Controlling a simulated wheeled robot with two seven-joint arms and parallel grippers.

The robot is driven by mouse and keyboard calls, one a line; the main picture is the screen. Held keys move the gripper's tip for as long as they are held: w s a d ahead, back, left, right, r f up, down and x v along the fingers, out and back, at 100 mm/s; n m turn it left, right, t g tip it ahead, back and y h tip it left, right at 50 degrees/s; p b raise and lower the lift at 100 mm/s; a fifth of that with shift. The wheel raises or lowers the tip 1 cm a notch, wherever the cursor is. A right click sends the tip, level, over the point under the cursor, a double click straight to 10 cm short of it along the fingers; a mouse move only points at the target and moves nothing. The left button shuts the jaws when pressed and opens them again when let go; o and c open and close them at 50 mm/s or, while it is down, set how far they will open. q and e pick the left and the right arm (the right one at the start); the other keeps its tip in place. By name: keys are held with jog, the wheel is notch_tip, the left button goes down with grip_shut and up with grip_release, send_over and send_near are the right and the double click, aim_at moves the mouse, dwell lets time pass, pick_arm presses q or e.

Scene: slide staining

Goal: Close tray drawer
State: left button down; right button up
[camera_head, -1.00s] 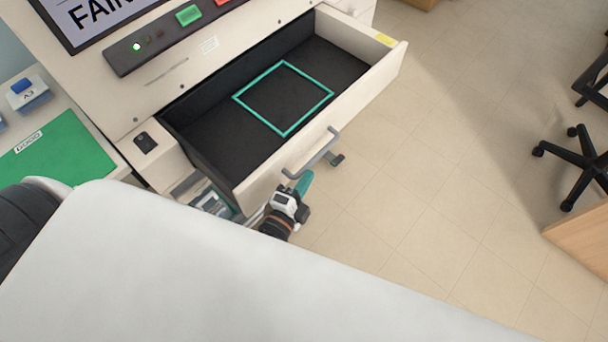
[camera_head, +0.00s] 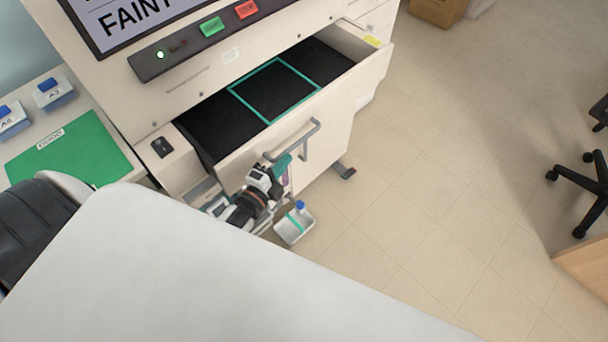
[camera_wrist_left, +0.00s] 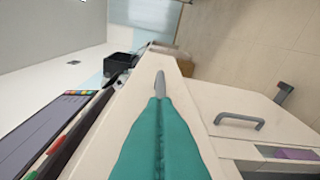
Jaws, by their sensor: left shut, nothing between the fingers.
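The tray drawer (camera_head: 232,153) of the cream machine is partly open. Its dark inside, with a teal square outline (camera_head: 274,90), shows in the head view. A grey bar handle (camera_head: 297,142) is on its front panel. My left gripper (camera_head: 284,163) is shut and empty at the drawer front, just below the handle's near end. Its teal fingers are pressed together in the left wrist view (camera_wrist_left: 160,125). A grey piece (camera_wrist_left: 160,84) shows just past their tips. I cannot tell whether the fingers touch the drawer. My right gripper is not in view.
A small white container with a blue top (camera_head: 293,226) is below the gripper. A green mat (camera_head: 70,150) and blue-topped boxes (camera_head: 53,92) are on the left counter. A wheeled chair base (camera_head: 582,185) is at the right. The floor between is clear.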

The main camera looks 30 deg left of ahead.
aim_at(258, 140)
pick_arm(q)
jog(key=w+a, duration=0.1)
jog(key=a, duration=0.1)
jog(key=w+a, duration=0.1)
jog(key=a, duration=0.2)
jog(key=w+a, duration=0.1)
jog(key=a, duration=0.2)
jog(key=shift+a+b, duration=0.15)
jog(key=shift+b, duration=0.2)
jog(key=shift+w+a, duration=0.1)
jog(key=shift+a, duration=0.3)
jog(key=shift+r, duration=0.1)
jog(key=shift+a, duration=0.1)
jog(key=shift+w+r, duration=0.1)
